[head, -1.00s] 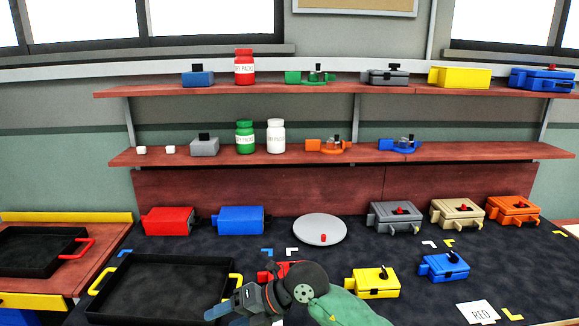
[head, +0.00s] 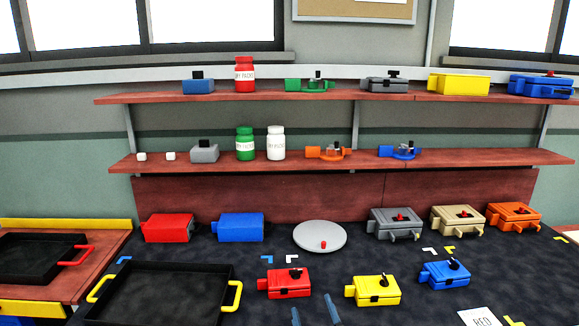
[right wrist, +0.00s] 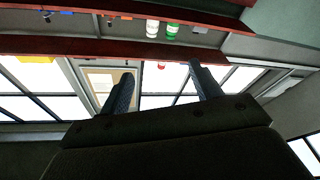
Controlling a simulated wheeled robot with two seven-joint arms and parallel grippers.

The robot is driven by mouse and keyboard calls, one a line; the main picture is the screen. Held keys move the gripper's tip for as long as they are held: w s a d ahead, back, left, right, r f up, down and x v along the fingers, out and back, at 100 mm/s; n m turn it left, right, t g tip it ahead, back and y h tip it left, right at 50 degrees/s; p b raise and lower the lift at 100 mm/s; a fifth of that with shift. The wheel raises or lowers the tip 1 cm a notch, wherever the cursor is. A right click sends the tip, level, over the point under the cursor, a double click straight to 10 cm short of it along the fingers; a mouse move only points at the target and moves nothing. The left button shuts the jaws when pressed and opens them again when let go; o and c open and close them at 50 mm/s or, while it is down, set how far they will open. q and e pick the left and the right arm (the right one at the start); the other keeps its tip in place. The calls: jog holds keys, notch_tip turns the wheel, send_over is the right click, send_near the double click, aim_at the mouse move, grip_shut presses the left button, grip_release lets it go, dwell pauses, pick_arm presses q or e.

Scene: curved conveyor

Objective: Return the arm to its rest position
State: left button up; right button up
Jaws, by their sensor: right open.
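My right gripper (head: 314,314) shows only as two blue-grey fingertips at the bottom edge of the head view. They stand apart with nothing between them, below the red box (head: 289,284) on the dark table mat. In the right wrist view the two fingers (right wrist: 163,88) are spread and empty, with shelves and windows behind them. The rest of the right arm is hidden below the head view. My left gripper is not in view.
A black tray (head: 92,300) with yellow handles lies at the left. Yellow (head: 376,290) and blue (head: 444,273) boxes stand right of the red one. A grey round plate (head: 335,240) lies behind. A white card (head: 484,317) lies at the front right.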

jog(key=s+d+f+m+g+h, duration=0.2)
jog(key=s+d+f+m+g, duration=0.25)
jog(key=f, duration=0.65)
jog(key=s+d+f+m+g+h, duration=0.1)
jog(key=s+d+f+g+h, duration=0.15)
jog(key=s+f+g, duration=0.6)
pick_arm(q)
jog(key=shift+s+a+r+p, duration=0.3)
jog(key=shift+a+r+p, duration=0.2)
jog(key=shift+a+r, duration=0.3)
pick_arm(e)
jog(key=s+d+f+g+y, duration=0.1)
jog(key=s+f, duration=0.3)
jog(key=s, duration=0.4)
jog(key=s+f+g, duration=0.4)
jog(key=s, duration=0.4)
jog(key=shift+d+f+n+y, duration=0.15)
jog(key=shift+d+n+y, duration=0.2)
